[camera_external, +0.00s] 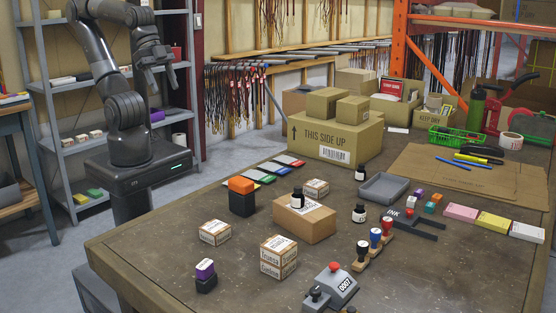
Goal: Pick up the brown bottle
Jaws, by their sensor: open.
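Several small dark bottles with white labels stand upright on the workbench. One bottle (297,199) is on top of a cardboard box (304,222), one bottle (359,214) stands on the bench beside the grey tray, and one bottle (360,174) stands behind it. They look nearly black; I cannot tell which is brown. My gripper (162,86) is open and empty, raised at the upper left above my base, well apart from all the bottles.
A grey tray (384,187), stamps (375,238), a numbering stamper (333,287) and small labelled boxes (278,257) crowd the bench. Large cartons (335,140) stand behind, with a green bottle (476,108) and basket (455,137) at back right.

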